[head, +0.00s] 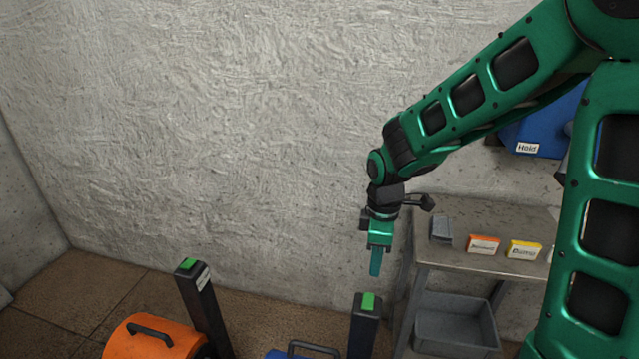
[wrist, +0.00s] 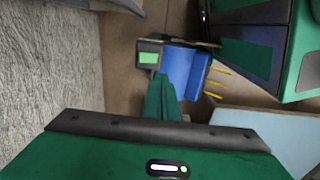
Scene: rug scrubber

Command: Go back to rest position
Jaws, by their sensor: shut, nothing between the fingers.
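My gripper (head: 376,262) hangs from my green arm, pointing down, with its fingers together and nothing between them. It is in front of the wall, a little above a black post with a green top (head: 368,303). In the wrist view my gripper's fingers (wrist: 160,95) show as a green wedge. Beyond them is a blue machine (wrist: 182,72) with a green square (wrist: 149,58) on its dark post.
An orange machine (head: 140,342) with a black post (head: 202,305) stands at lower left. A grey shelf (head: 470,265) at right holds orange (head: 484,244) and yellow (head: 524,250) labelled blocks. Below is a grey bin (head: 456,325). A blue box labelled Hold (head: 545,128) is behind my arm.

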